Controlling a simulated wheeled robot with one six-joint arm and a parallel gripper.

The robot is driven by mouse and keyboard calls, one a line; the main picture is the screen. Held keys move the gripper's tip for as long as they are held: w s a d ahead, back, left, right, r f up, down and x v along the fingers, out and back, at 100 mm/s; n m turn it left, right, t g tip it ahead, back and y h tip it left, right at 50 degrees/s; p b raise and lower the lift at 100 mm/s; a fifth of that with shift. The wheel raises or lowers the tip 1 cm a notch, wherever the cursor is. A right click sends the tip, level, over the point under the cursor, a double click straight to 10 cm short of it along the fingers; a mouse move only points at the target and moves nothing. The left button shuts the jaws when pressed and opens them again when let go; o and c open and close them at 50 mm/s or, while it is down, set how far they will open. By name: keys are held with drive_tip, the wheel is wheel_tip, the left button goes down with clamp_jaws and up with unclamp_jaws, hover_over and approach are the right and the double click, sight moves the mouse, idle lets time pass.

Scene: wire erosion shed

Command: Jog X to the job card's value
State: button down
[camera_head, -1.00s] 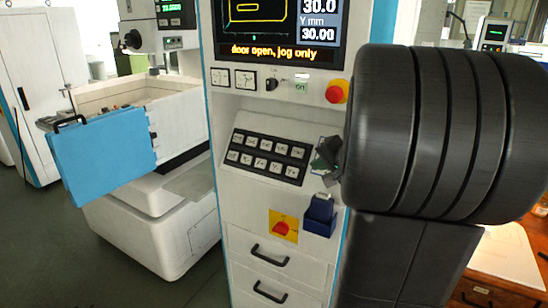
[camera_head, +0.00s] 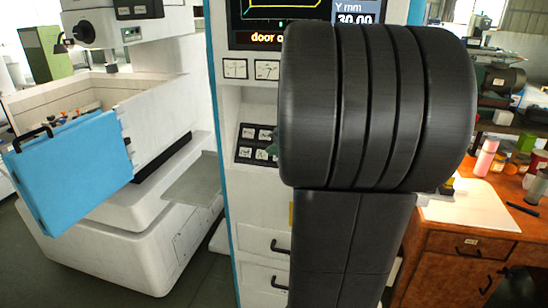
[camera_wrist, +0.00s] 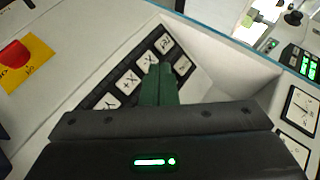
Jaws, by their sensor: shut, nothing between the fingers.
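The console's jog keypad (camera_head: 246,154) is a dark panel with white keys, mostly hidden behind my arm in the head view. In the wrist view the keypad (camera_wrist: 106,102) runs diagonally, and some keys bear X and Y marks. My gripper (camera_wrist: 160,72) is shut and empty, its green fingertips over or close to the keys near the upper end of the panel. I cannot tell whether they touch. The screen (camera_head: 352,12) shows "Y mm 30.00"; the X value is out of view. I see no readable job card.
A red knob on a yellow plate (camera_wrist: 38,45) is at the wrist view's upper left. The machine's blue door (camera_head: 72,168) stands open at left. A wooden bench (camera_head: 450,245) with bottles and a white sheet (camera_head: 470,208) is at right.

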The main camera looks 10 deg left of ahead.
drive_tip(key=b, duration=0.3)
approach(274, 157)
drive_tip(key=shift+s+a+r+x, duration=0.1)
drive_tip(key=shift+a+x, duration=0.05)
drive_tip(key=shift+x, duration=0.7)
drive_tip(key=shift+s+a+r+x, duration=0.1)
drive_tip(key=shift+x, duration=0.7)
drive_tip(key=shift+s+a+x, duration=0.1)
drive_tip(key=shift+a+x, duration=0.05)
drive_tip(key=shift+x, duration=0.7)
drive_tip(key=shift+w+f+b, duration=0.25)
drive_tip(key=shift+w+b, duration=0.1)
drive_tip(key=shift+w+f, duration=0.2)
drive_tip(key=shift+w, duration=0.05)
idle(0.7)
drive_tip(key=shift+s+r, duration=0.5)
drive_tip(key=shift+s, duration=0.15)
